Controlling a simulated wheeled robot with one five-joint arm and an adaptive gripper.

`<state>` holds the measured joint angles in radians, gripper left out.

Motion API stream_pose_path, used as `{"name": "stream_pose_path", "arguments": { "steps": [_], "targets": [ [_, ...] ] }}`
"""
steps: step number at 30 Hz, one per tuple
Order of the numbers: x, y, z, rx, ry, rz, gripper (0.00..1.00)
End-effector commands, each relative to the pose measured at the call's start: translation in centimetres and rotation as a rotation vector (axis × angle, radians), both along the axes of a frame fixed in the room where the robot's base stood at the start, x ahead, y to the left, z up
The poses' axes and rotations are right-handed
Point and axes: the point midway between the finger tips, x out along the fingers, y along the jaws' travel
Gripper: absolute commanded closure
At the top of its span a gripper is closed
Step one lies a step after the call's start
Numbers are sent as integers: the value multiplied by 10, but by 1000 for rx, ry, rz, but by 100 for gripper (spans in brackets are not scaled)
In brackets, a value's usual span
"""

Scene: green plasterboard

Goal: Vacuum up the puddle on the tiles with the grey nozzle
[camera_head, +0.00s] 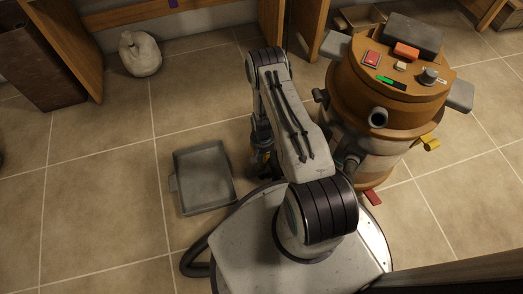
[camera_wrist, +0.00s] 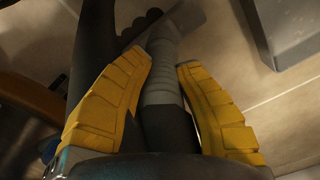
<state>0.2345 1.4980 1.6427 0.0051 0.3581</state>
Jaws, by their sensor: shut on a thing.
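My gripper (camera_wrist: 165,95) has its two yellow fingers on either side of the grey nozzle (camera_wrist: 160,60) and is shut on it. The nozzle's ribbed neck runs up between the fingers to a flat head near the tiles at the top of the wrist view. In the head view my gripper (camera_head: 261,158) is mostly hidden behind my arm, low over the floor just right of a grey tray. The brown and grey vacuum (camera_head: 348,92) stands upright at the right. I cannot make out a puddle in either view; my arm hides part of the tiles.
The shallow grey tray (camera_head: 206,180) lies left of my gripper, and its edge also shows in the wrist view (camera_wrist: 285,30). A pale sack (camera_head: 140,54) sits at the back left by wooden panels. Tiles at the left are clear. A dark hose (camera_head: 193,257) curves beside my base.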

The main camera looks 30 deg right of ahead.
Motion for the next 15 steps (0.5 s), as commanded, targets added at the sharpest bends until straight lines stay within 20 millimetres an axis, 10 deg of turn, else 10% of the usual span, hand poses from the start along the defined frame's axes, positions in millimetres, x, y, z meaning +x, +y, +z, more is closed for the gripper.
{"name": "stream_pose_path", "arguments": {
  "steps": [15],
  "targets": [
    [-23, 4, 1, 1, 1, 0, 100]
  ]
}}
